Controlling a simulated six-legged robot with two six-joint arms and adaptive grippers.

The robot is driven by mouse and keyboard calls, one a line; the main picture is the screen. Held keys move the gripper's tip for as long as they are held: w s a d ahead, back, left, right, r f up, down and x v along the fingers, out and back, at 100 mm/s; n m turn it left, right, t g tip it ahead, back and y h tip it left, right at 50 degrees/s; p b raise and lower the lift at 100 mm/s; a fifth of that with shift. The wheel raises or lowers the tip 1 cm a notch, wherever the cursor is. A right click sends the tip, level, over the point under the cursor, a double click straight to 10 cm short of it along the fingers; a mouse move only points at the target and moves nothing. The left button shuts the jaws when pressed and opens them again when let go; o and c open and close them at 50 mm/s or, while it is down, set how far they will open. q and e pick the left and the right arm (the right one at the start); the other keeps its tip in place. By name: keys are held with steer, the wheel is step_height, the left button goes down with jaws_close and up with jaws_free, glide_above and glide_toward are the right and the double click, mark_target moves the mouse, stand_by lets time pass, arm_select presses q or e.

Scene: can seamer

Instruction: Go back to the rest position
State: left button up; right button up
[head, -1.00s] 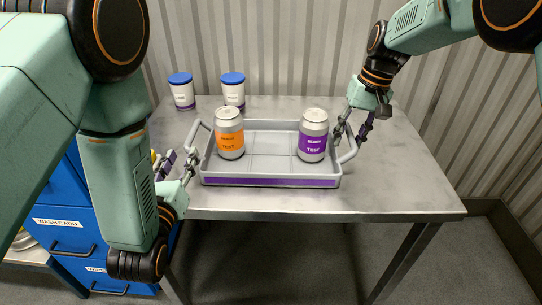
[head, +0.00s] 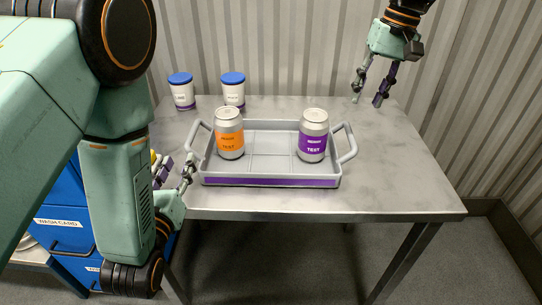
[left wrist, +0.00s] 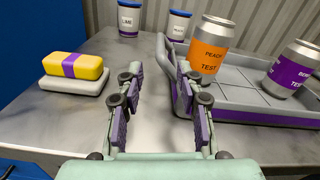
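My left gripper (head: 175,172) is by the left end of the grey tray (head: 270,182), near its left handle. In the left wrist view my left gripper (left wrist: 158,75) has its fingers apart with nothing between them, and the tray (left wrist: 235,98) is just to the right. My right gripper (head: 369,93) is open and empty, raised above the back right of the table, clear of the tray. An orange-labelled can (head: 229,141) stands upright in the tray's left part. A purple-labelled can (head: 312,143) stands upright in its right part.
Two white cups with blue lids (head: 181,92) (head: 233,90) stand at the back left of the table (head: 400,180). A yellow block with a purple band (left wrist: 74,65) lies on a pale base at the left. Blue drawers (head: 62,225) stand left of the table. The table's right side is clear.

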steer(key=shift+r, duration=0.35)
arm_select(q)
steer(key=shift+r, duration=0.1)
